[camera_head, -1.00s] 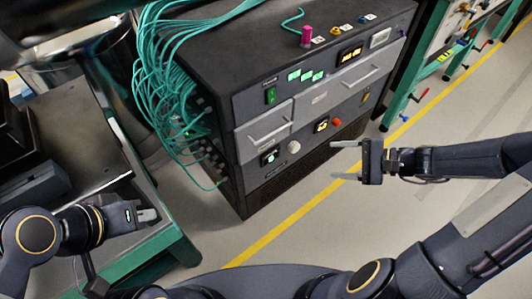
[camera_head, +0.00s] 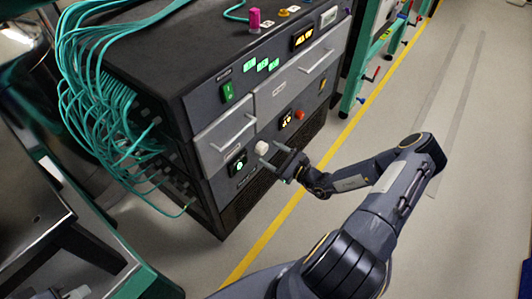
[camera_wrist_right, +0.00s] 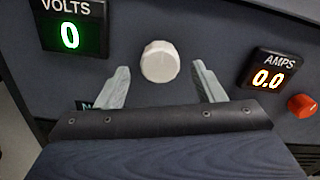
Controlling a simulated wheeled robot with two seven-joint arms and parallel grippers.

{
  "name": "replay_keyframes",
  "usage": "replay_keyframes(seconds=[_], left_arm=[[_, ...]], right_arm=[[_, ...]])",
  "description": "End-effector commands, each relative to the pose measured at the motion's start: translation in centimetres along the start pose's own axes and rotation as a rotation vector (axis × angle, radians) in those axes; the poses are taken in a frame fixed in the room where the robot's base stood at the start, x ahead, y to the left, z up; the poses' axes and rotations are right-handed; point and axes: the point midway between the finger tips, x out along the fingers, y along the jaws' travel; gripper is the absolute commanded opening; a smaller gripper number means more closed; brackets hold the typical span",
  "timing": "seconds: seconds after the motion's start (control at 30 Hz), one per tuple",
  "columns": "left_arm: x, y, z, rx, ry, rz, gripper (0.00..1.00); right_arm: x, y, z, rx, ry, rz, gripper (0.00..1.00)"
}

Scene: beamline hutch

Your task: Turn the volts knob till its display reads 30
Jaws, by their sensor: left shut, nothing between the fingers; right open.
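The white volts knob (camera_head: 262,147) sits on the lower front of the dark cabinet. It shows large in the right wrist view (camera_wrist_right: 159,61). The volts display (camera_wrist_right: 69,36), left of the knob, reads 0 in green; it is small in the head view (camera_head: 238,165). My right gripper (camera_head: 273,157) is open in front of the knob. In the wrist view its fingers (camera_wrist_right: 161,72) stand either side of the knob, with visible gaps; contact is not seen. My left gripper (camera_head: 78,292) is shut and empty at the bottom left edge, partly cut off.
An amps display (camera_wrist_right: 268,78) reading 0.0 and a red knob (camera_wrist_right: 302,105) lie right of the volts knob. A drawer handle (camera_head: 234,135) juts out above it. Teal cables (camera_head: 100,100) hang on the cabinet's left. The floor at right is clear.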

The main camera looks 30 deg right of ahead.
Motion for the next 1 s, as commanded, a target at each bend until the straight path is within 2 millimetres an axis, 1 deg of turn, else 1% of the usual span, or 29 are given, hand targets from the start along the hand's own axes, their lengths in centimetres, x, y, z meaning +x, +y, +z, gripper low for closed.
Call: replay_keyframes(seconds=[0.03,0.1,0.2,0.47,0.5,0.83,1.0], left_arm=[[0.2,-0.1,0.1,0.0,0.0,0.0,0.0],[0.3,-0.1,0.1,0.0,0.0,0.0,0.0],[0.4,-0.2,0.2,0.0,0.0,0.0,0.0],[0.3,-0.2,0.2,0.0,0.0,0.0,0.0],[0.3,-0.2,0.2,0.0,0.0,0.0,0.0],[0.3,-0.2,0.2,0.0,0.0,0.0,0.0],[0.3,-0.1,0.1,0.0,0.0,0.0,0.0]], right_arm=[[0.7,0.1,-0.1,-0.001,-0.002,0.001,0.62],[1.4,0.1,-0.1,-0.002,0.0,0.002,0.62],[2.1,0.0,0.0,-0.001,0.0,0.0,0.62],[2.3,0.0,0.0,-0.001,0.0,0.001,0.62],[2.3,0.0,0.0,-0.001,0.0,0.001,0.61],[2.2,0.0,0.0,-0.001,0.0,0.001,0.18],[2.2,0.0,0.0,0.006,0.0,0.001,0.18]])
